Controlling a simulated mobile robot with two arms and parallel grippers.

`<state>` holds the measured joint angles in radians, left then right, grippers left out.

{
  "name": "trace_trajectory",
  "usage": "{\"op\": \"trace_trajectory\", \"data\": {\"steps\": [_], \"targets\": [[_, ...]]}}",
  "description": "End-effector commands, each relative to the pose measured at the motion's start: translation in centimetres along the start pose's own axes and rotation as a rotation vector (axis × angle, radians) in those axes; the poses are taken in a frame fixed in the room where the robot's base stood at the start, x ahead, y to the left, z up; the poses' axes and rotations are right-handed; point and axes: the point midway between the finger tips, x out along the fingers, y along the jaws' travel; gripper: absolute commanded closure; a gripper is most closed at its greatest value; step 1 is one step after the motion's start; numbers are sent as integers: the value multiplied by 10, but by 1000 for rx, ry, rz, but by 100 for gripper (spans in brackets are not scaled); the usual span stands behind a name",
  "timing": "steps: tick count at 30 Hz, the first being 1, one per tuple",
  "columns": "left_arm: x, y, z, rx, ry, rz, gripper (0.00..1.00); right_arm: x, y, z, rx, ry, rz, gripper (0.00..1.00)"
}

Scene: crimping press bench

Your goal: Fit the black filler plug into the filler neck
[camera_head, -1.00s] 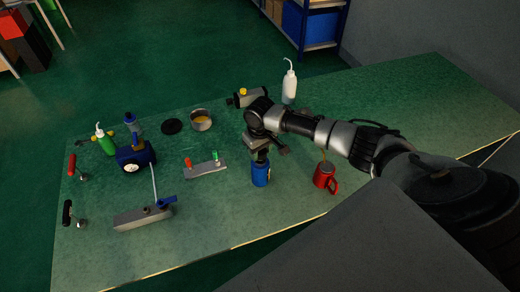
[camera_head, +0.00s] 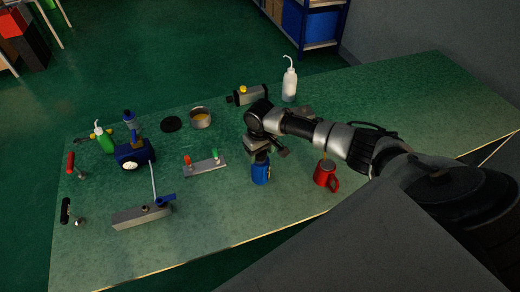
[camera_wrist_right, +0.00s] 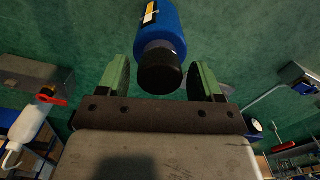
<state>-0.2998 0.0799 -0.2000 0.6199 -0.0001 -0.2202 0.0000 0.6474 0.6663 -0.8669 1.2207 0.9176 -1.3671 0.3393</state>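A blue canister (camera_head: 261,174) with a black cylindrical top (camera_wrist_right: 158,73) stands on the bench below my right gripper (camera_head: 262,157). In the right wrist view its blue body (camera_wrist_right: 160,25) carries a pale label. My right gripper's fingers (camera_wrist_right: 158,64) are apart, one on each side of the black top, with gaps on both sides. I cannot tell whether this black top is the filler plug. A long grey block (camera_head: 130,218) at the front left has a small dark fitting (camera_head: 146,208), perhaps the filler neck, and a blue lever (camera_head: 166,200). My left gripper is not in view.
A white bottle (camera_head: 289,87), a tin (camera_head: 201,119) and a black disc (camera_head: 171,125) stand behind. The bench's right part is clear.

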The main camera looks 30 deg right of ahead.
Motion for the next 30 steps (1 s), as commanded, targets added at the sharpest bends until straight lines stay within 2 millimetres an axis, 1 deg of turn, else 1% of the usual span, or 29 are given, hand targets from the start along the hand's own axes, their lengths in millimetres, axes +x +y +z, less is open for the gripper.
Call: {"op": "trace_trajectory", "data": {"steps": [9, 11, 13, 17, 24, 27, 30], "targets": [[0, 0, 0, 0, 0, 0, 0, -1, 0, 0, 0, 0, 0, 26], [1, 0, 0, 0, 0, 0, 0, -3, 0, 0, 1, 1, -1, 26], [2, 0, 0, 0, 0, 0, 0, -10, 0, -1, 0, 2, -1, 26], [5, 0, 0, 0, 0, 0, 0, -31, 0, -1, -2, 4, 0, 26], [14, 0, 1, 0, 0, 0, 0, -79, 0, -1, -1, 3, 0, 26], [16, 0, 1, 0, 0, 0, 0, -94, 0, -1, 1, 3, 0, 26], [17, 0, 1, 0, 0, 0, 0, -103, 0, -1, 0, 1, -1, 26]]}}
